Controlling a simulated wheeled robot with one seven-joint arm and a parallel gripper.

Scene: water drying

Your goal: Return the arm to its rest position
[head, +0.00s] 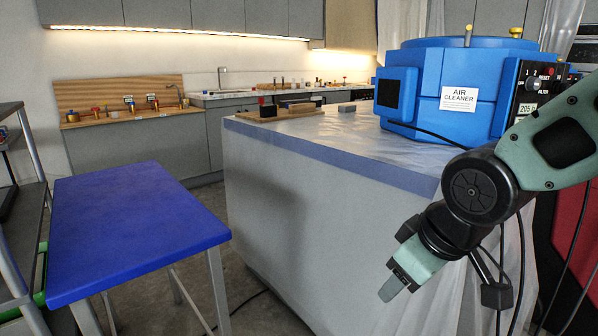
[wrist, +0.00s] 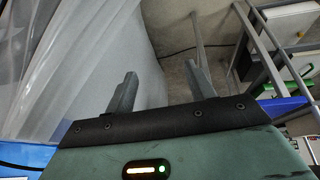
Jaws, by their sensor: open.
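My gripper (head: 400,280) hangs at the lower right of the head view, in front of the plastic-covered counter and beside its right part. It points down and to the left. In the wrist view my gripper (wrist: 160,88) shows two grey fingers spread apart with nothing between them. Past the fingers are the pale side of the counter and the grey floor. My arm comes in from the right edge of the head view, bent at a dark round joint.
A blue-topped table (head: 130,225) stands at the left. The plastic-covered counter (head: 290,225) carries a blue air cleaner (head: 425,75) and a wooden board with small blocks. Bare floor (wrist: 180,75) lies between table and counter. Dark cables hang by my arm.

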